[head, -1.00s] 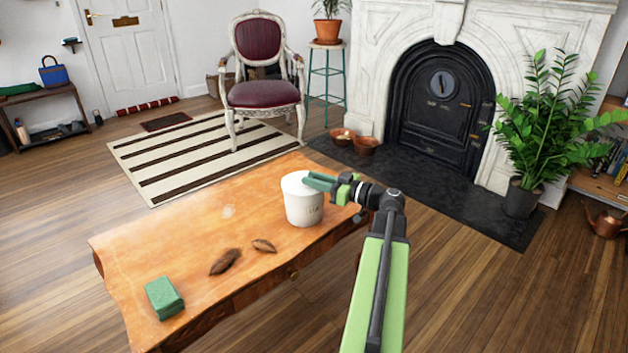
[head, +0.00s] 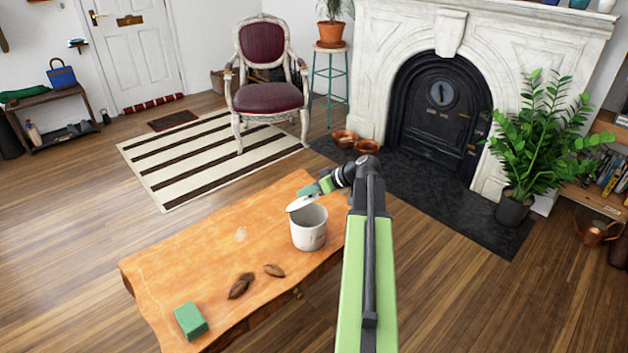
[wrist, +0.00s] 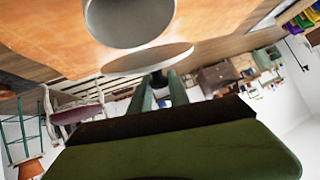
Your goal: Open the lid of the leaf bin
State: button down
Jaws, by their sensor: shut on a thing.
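The leaf bin (head: 308,232) is a white-grey round pot standing upright on the wooden table, with its mouth showing open in the head view. Its lid (head: 300,203) is a pale disc, tilted, above the back-left side of the rim. My gripper (head: 312,192) is shut on the lid's edge side from behind the bin. In the wrist view the lid (wrist: 150,58) shows as a thin pale disc at the fingertips (wrist: 160,80), beside the bin's round grey opening (wrist: 130,18). Whether the lid still touches the rim I cannot tell.
On the wooden table (head: 205,255) lie two brown leaf-like pieces (head: 240,286) (head: 274,270) and a green block (head: 191,320). A chair (head: 268,85) stands behind on a striped rug. The fireplace (head: 437,105) and a potted plant (head: 540,150) are to the right.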

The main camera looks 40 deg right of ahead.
jog(key=w+r+m+g+p, duration=0.1)
jog(key=w+r+g+p, duration=0.1)
jog(key=w+g+p, duration=0.5)
jog(key=w+p, duration=0.1)
jog(key=w, duration=0.1)
jog(key=shift+w+g+h, duration=0.3)
jog(key=shift+a, duration=0.1)
dwell(0.8)
